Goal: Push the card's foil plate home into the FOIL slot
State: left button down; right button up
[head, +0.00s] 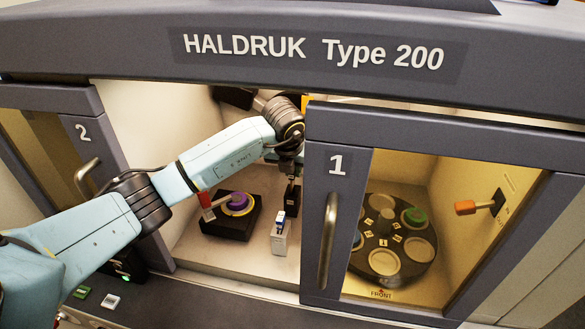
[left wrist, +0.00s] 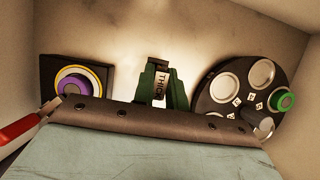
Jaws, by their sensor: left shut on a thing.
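My left gripper (head: 291,198) reaches through the open bay of the cabinet, pointing down. In the left wrist view its two dark green fingers (left wrist: 162,88) are shut on a narrow white card (left wrist: 160,94) lettered THICK. In the head view a small upright white piece (head: 280,236) with a blue and dark top stands out just below and left of the fingers. I cannot tell where it ends and the card begins. I cannot make out a FOIL slot or a separate foil plate in either view. My right gripper is not in view.
Left of the gripper is a dark square block (head: 218,226) with a purple knob (head: 239,201) and a red handle (head: 206,207). To the right, partly behind door 1 (head: 328,180), is a round dark carousel (head: 410,270) with several discs. An orange-tipped lever (head: 466,207) is on the right wall.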

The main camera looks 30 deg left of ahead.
aim_at(293, 181)
pick_arm(q)
jog(key=shift+f, duration=0.2)
dwell(0.4)
jog(key=shift+f+b, duration=1.45)
jog(key=shift+f, duration=0.2)
jog(key=shift+f, duration=0.15)
jog(key=c, duration=1.3)
grip_release()
jog(key=shift+c, duration=0.2)
jog(key=shift+c, duration=0.3)
jog(key=shift+s+d+r+p, duration=0.1)
jog(key=shift+r+p, duration=2)
jog(key=shift+r, duration=1.65)
jog(key=shift+r, duration=0.1)
